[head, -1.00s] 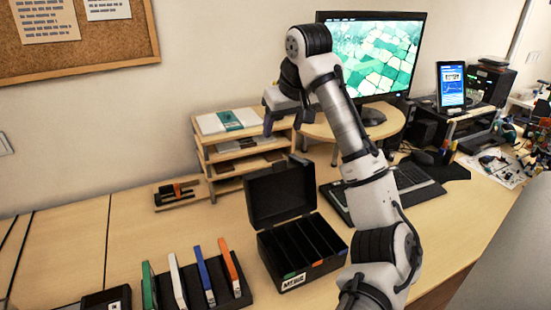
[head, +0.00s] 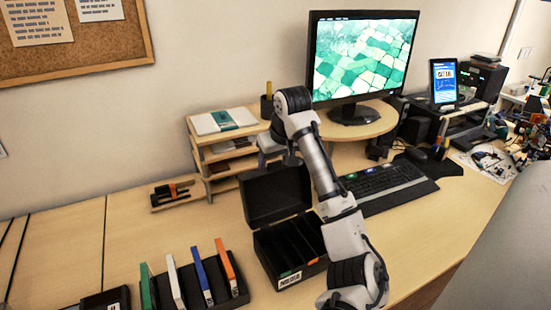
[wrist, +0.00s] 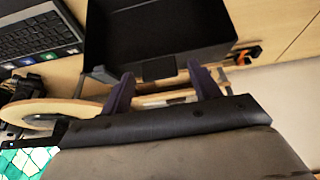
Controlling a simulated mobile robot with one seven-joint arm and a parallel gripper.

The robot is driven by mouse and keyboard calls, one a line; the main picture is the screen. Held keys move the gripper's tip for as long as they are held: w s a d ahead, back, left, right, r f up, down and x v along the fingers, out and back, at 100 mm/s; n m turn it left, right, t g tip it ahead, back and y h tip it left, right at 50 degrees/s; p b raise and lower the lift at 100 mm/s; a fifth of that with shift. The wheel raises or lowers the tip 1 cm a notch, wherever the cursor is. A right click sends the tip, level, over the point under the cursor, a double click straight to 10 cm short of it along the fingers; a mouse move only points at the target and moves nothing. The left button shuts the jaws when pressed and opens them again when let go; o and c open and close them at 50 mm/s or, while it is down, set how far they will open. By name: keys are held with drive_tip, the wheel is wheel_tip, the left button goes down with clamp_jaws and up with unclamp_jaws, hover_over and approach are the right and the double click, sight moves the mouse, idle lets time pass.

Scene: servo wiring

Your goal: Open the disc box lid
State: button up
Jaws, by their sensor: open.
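The black disc box (head: 289,283) stands on the desk with a white MEDIA label on its front and empty slots inside. Its lid (head: 268,200) is raised, standing up at the back of the box. My gripper (head: 277,160) is at the lid's upper edge in the head view. In the wrist view, the open fingers of my gripper (wrist: 163,88) straddle the small tab on the edge of the lid (wrist: 165,35), with gaps beside the tab. Contact cannot be told.
A rack of coloured disc cases (head: 190,282) stands left of the box. A wooden shelf unit (head: 218,166) is behind, and a keyboard (head: 385,186) and monitor (head: 365,60) are to the right. Clear desk (head: 150,230) lies left of the box.

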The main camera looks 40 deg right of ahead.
drive_tip(key=shift+f, duration=0.15)
drive_tip(key=shift+c, duration=0.4)
clamp_jaws()
drive_tip(key=shift+w, duration=0.15)
